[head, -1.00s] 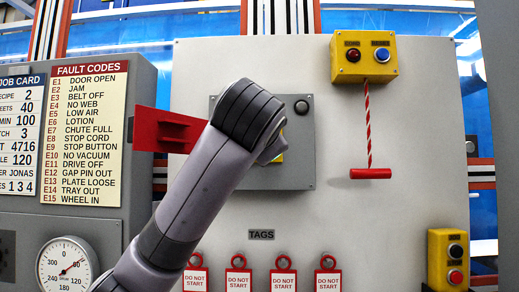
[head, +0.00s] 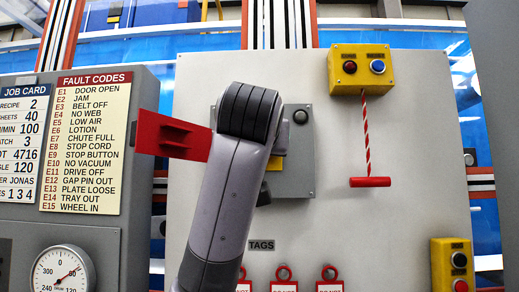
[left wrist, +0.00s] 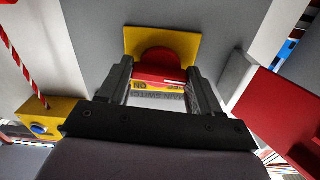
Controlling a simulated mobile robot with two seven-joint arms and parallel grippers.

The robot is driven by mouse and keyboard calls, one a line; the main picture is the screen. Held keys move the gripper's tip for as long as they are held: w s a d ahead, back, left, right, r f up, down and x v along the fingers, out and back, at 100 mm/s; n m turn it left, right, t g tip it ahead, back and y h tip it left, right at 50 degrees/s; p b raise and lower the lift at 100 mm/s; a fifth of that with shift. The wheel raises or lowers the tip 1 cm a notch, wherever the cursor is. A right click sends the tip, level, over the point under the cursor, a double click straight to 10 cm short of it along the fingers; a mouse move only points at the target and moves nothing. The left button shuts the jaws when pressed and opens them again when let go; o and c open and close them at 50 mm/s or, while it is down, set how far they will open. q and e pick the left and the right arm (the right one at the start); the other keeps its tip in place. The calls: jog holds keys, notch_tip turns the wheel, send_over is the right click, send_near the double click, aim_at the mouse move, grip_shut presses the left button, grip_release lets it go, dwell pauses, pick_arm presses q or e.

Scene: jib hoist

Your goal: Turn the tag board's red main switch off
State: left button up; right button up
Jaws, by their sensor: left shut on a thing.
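The red main switch (left wrist: 158,60) sits on a yellow plate (left wrist: 183,42) in the left wrist view, which shows it upside down. My left gripper (left wrist: 159,72) has one finger on each side of the switch's red handle and is shut on it. A label reading MAIN SWITCH (left wrist: 158,98) shows between the fingers. In the head view, my left wrist covers the switch and most of the gripper; only a bit of the yellow plate (head: 274,163) shows on the grey switch box (head: 300,165). The handle's exact angle is hard to tell. My right gripper is out of view.
A red plate (head: 171,135) juts out left of the switch box. On the pale tag board (head: 410,130), a yellow box (head: 361,69) hangs a striped cord with a red handle (head: 370,182). Red tags (head: 284,274) hang below. A yellow button box (head: 453,265) is lower right.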

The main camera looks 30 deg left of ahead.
pick_arm(q)
jog(key=shift+n, duration=0.7)
jog(key=o, duration=1.1)
jog(key=shift+c, duration=0.2)
jog(key=b+v, duration=0.1)
jog(key=v, duration=0.6)
jog(key=shift+b, duration=0.4)
jog(key=shift+s, duration=0.1)
